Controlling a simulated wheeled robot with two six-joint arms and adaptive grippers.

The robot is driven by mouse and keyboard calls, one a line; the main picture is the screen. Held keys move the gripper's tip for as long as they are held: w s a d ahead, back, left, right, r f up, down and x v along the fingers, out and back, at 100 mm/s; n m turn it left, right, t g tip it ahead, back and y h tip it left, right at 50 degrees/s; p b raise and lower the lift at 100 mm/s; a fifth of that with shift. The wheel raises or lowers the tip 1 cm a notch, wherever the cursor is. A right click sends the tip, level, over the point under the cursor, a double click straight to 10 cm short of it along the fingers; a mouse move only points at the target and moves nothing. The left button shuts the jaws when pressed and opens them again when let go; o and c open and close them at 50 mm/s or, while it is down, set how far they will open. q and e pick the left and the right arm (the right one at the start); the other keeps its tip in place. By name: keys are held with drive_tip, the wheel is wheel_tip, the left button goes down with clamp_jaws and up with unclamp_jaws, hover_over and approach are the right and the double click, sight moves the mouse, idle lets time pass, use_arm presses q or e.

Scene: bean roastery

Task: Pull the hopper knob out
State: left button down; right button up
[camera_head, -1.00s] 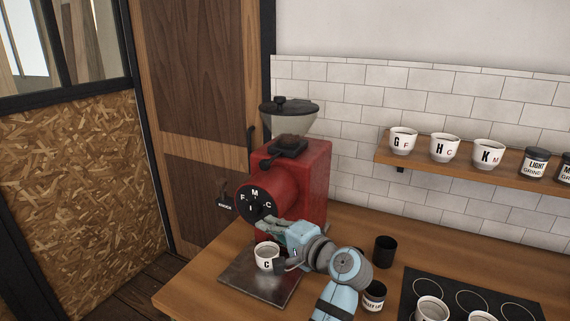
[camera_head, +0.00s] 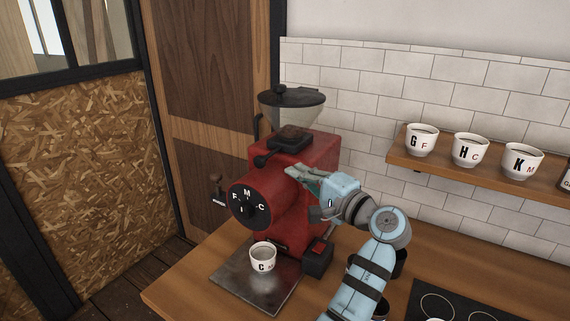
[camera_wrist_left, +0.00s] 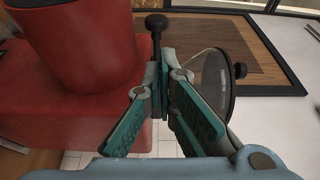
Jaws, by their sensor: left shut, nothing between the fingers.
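The red grinder (camera_head: 318,152) stands on the counter with a clear hopper (camera_head: 285,113) under a black lid. The black hopper knob (camera_head: 261,161) sticks out at the front of the grinder's top, below the hopper. In the wrist view the knob (camera_wrist_left: 156,22) stands on a thin dark rod just beyond the fingertips. My left gripper (camera_head: 291,170) is beside the grinder's upper right side, shut and empty, a little right of the knob. Its green-padded fingers also show in the wrist view (camera_wrist_left: 166,62). My right gripper is out of view.
A white cup marked C (camera_head: 262,257) stands on the metal tray (camera_head: 230,280) below the grinder's dial (camera_head: 249,205). A shelf with several cups (camera_head: 470,150) is on the tiled wall at right. A dark cup stands partly hidden behind my arm.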

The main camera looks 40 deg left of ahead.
sight(279, 170)
use_arm(q)
drive_tip(key=w+a, duration=0.1)
drive_tip(key=a, duration=0.1)
drive_tip(key=w+a+p, duration=0.1)
drive_tip(key=a, duration=0.1)
drive_tip(key=w+a+f, duration=0.1)
drive_tip(key=w+a, duration=0.1)
drive_tip(key=shift+w+a+p, duration=0.1)
drive_tip(key=shift+a+p, duration=0.15)
drive_tip(key=shift+p, duration=0.05)
drive_tip(key=shift+s+x, duration=0.25)
drive_tip(key=shift+x, duration=0.85)
drive_tip(key=shift+s+a+r, duration=0.15)
drive_tip(key=shift+s+a, duration=0.1)
drive_tip(key=shift+a, duration=0.05)
drive_tip(key=shift+w, duration=0.2)
drive_tip(key=shift+f, duration=0.2)
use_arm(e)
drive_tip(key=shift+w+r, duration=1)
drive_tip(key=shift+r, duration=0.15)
